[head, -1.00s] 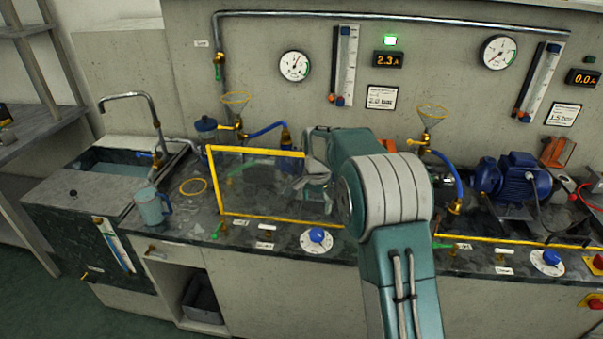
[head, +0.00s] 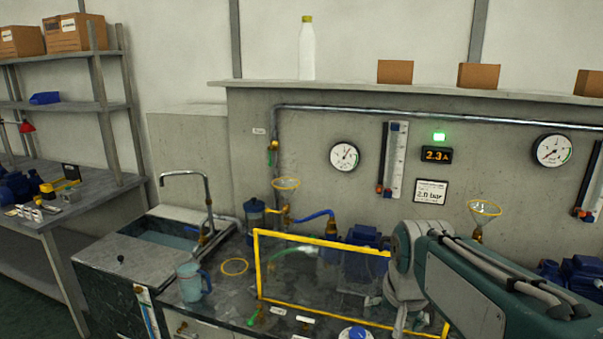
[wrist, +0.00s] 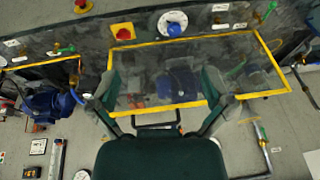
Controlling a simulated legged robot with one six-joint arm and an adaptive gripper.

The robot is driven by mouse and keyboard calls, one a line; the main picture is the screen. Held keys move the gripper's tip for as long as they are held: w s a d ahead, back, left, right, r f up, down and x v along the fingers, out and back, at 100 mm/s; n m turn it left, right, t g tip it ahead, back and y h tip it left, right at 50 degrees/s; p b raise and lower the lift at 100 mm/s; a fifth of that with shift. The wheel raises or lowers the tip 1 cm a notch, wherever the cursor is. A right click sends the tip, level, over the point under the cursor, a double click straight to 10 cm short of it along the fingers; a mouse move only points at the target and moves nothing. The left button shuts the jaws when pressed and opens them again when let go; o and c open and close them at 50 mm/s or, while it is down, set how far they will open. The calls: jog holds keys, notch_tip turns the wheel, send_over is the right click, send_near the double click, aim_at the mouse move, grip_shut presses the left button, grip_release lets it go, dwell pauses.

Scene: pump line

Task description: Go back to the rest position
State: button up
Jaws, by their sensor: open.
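My gripper (wrist: 160,85) is open and empty in the wrist view, with its two green-and-grey fingers wide apart. Between and beyond them is a clear panel in a yellow frame (wrist: 200,39), with a blue pump showing through it. In the head view my arm comes in from the lower right, and its forward end is in front of the right part of the yellow-framed panel (head: 275,233). My fingers are hard to make out there. Whether they touch the panel cannot be told.
A blue-grey jug (head: 190,283) and a yellow ring (head: 234,267) are on the counter beside the sink (head: 165,237). A funnel (head: 484,208) stands behind my arm. A white bottle (head: 306,48) stands on the wall ledge. A red emergency button (wrist: 123,33) shows in the wrist view.

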jog(key=s+f+n+t, duration=0.2)
jog(key=s+n, duration=0.2)
jog(key=s, duration=1)
jog(key=shift+s, duration=0.35)
